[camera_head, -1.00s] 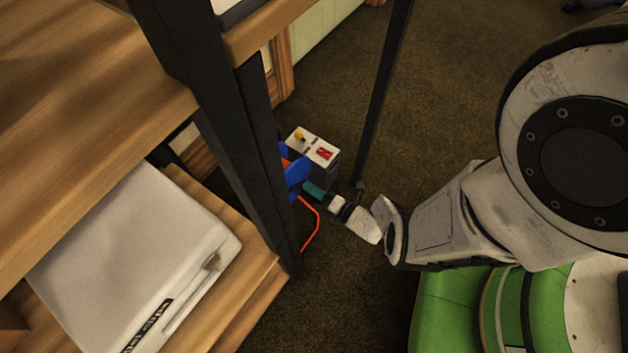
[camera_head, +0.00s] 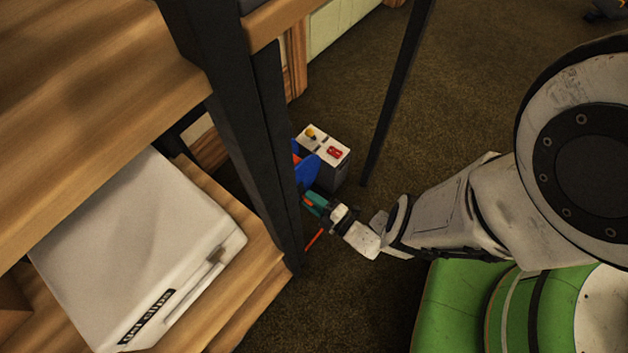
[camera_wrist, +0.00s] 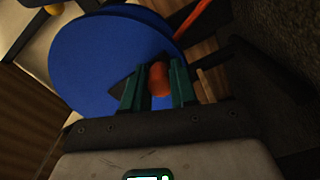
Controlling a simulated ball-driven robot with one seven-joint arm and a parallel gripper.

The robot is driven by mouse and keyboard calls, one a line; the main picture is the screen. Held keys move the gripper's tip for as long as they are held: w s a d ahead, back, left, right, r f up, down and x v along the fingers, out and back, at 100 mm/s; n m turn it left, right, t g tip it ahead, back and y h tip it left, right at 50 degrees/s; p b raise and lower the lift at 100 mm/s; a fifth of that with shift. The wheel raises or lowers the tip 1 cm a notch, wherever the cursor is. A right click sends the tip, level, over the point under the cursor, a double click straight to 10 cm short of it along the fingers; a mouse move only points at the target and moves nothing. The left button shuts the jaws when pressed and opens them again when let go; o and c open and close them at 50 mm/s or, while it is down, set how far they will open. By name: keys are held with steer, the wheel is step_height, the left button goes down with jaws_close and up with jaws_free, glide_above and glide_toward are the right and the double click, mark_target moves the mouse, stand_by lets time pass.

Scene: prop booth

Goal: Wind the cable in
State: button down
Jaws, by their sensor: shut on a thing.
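A blue reel (camera_head: 308,172) stands on the floor behind the black shelf post, which hides part of it. Its round blue side fills the upper part of the wrist view (camera_wrist: 110,55). An orange-red knob (camera_wrist: 158,80) sits between the teal fingers of my gripper (camera_wrist: 158,88), which is shut on it. In the head view my gripper (camera_head: 312,200) is low beside the reel. An orange cable (camera_head: 314,240) shows below my gripper, and an orange length also shows at the top of the wrist view (camera_wrist: 192,18).
A white-topped box (camera_head: 325,146) with a yellow knob and a red switch stands beside the reel. The wooden shelf (camera_head: 90,110) with its black post (camera_head: 240,130) is close on the left, holding a white case (camera_head: 140,255). A thin black pole (camera_head: 397,95) leans behind.

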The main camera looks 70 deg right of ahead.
steer(key=shift+a, duration=0.1)
stand_by(0.3)
steer(key=c, duration=0.9)
jaws_free()
